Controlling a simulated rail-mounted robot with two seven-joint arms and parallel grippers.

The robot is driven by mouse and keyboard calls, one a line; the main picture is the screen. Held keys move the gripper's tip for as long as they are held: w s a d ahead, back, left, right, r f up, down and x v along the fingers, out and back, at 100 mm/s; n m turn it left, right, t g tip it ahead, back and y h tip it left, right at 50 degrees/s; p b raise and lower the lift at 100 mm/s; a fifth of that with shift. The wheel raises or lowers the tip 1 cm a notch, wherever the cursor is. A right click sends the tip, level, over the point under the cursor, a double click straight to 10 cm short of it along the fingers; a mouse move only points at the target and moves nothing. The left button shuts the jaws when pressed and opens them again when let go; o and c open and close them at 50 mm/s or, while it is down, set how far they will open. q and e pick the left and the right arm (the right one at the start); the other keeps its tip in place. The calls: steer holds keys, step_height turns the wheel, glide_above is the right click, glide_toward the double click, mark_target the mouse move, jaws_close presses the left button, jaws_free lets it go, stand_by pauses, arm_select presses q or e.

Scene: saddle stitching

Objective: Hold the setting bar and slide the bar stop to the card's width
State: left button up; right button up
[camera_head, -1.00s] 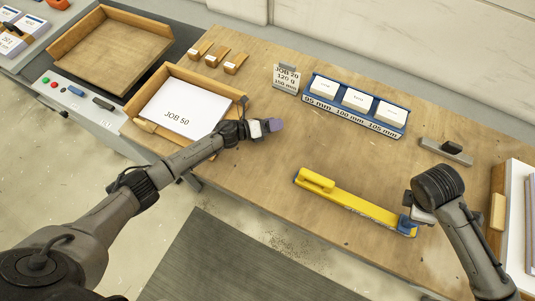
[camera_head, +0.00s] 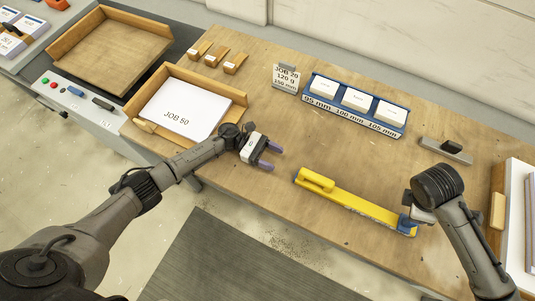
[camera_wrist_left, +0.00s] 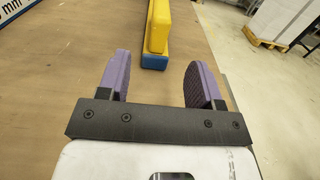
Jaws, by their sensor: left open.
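The yellow setting bar (camera_head: 350,202) lies on the wooden table, with a raised yellow handle (camera_head: 316,180) at its left end. The blue bar stop (camera_head: 406,226) is at its right end, partly hidden by my right gripper (camera_head: 415,214). The right fingers are too hidden to read. My left gripper (camera_head: 269,157) is open and empty, left of the bar and apart from it. In the left wrist view its purple fingers (camera_wrist_left: 160,68) point towards the handle end (camera_wrist_left: 157,28). The small job card (camera_head: 286,78) stands at the back; its width line is too small to read surely.
A blue rack (camera_head: 355,112) marked 95, 100 and 105 mm holds white blocks behind the bar. A grey metal block (camera_head: 446,151) lies at the back right. A wooden tray (camera_head: 239,98) with JOB 50 paper is at the left. The table between tray and bar is clear.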

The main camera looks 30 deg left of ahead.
mark_target(307, 174)
arm_select(q)
steer(key=d, duration=1.2)
steer(key=shift+s+d, duration=0.1)
jaws_close()
arm_select(e)
steer(key=shift+o, duration=1.2)
